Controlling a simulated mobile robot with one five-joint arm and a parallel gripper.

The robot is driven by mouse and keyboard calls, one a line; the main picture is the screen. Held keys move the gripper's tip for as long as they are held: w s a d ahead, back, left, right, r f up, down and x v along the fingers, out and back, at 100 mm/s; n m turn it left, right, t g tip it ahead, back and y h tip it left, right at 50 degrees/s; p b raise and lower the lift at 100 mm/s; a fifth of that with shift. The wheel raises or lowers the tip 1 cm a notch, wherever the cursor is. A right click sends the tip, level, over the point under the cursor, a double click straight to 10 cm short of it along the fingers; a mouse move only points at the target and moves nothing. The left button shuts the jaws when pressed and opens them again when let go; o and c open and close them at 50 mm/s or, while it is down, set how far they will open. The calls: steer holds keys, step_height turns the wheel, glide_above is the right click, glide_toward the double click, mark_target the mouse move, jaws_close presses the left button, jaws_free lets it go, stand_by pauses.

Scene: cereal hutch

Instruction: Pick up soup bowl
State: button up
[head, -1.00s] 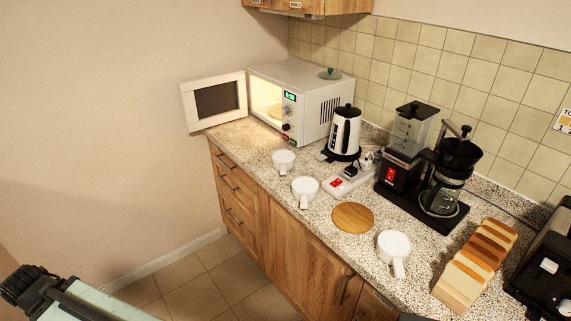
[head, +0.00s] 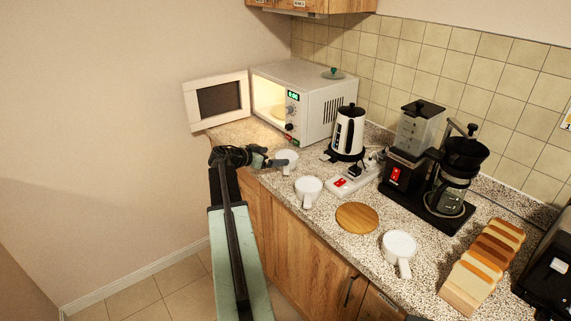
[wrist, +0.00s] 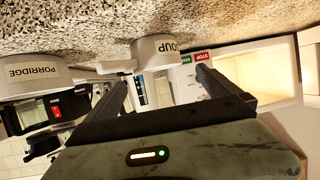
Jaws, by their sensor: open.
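The soup bowl (head: 291,156) is a white handled bowl on the granite counter, in front of the microwave. In the wrist view, which is upside down, the soup bowl (wrist: 155,50) shows the label SOUP. Its handle points left there, close to the left fingertip. My gripper (head: 280,163) reaches in over the counter edge and covers part of the bowl in the head view. In the wrist view my gripper (wrist: 163,76) is open and empty, with its fingers spread either side of the bowl's line. I cannot tell whether the fingertips touch it.
A bowl labelled PORRIDGE (wrist: 35,75) stands left in the wrist view. Another white bowl (head: 399,245) and a round wooden board (head: 357,217) are on the counter. The microwave (head: 305,95) stands open behind; a kettle (head: 348,132) and power strip (head: 352,183) are to the right.

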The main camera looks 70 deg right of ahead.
mark_target(285, 156)
steer(key=b+x, duration=0.3)
steer(key=x, duration=0.4)
steer(key=shift+s+d+f, duration=0.2)
steer(key=shift+f, duration=0.15)
steer(key=shift+r, duration=0.1)
steer(key=c, duration=1.5)
steer(key=shift+r+p, duration=0.55)
step_height(285, 156, up, 3)
steer(key=p, duration=0.3)
steer(key=shift+r, duration=0.2)
steer(key=a, duration=1.6)
steer(key=shift+w+a+r+p, duration=0.1)
steer(key=shift+w+r+p, duration=0.15)
steer(key=shift+w+p, duration=0.15)
